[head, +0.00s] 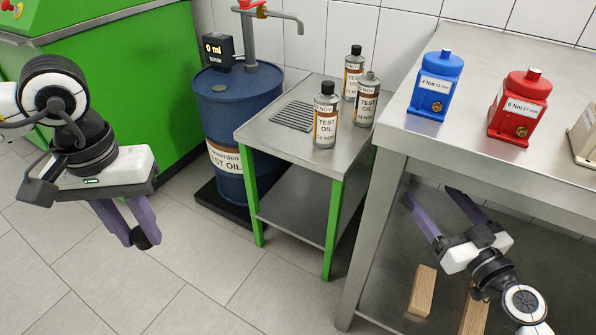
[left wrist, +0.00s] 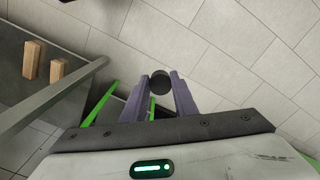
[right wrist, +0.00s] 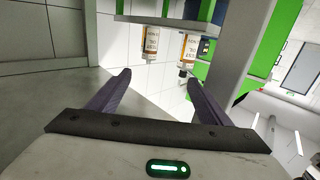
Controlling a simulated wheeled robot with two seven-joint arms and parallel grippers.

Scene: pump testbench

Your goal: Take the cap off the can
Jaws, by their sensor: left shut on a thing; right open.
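Three grey test oil cans stand upright on the small steel table. The front can (head: 326,125) and the back can (head: 353,75) have black caps. The right can (head: 367,103) shows a bare grey neck with no black cap. My left gripper (head: 138,238) is shut on a black cap (left wrist: 161,82), held over the floor left of the drum and well away from the cans. My right gripper (head: 430,196) is open and empty, low by the right bench. Two cans also show in the right wrist view (right wrist: 150,42).
A blue oil drum (head: 238,100) with a pump and display stands left of the small table (head: 262,135). The right bench (head: 400,135) carries blue (head: 436,85) and red (head: 519,110) boxes. Wooden blocks (head: 421,290) lie on its lower shelf. The floor at lower left is clear.

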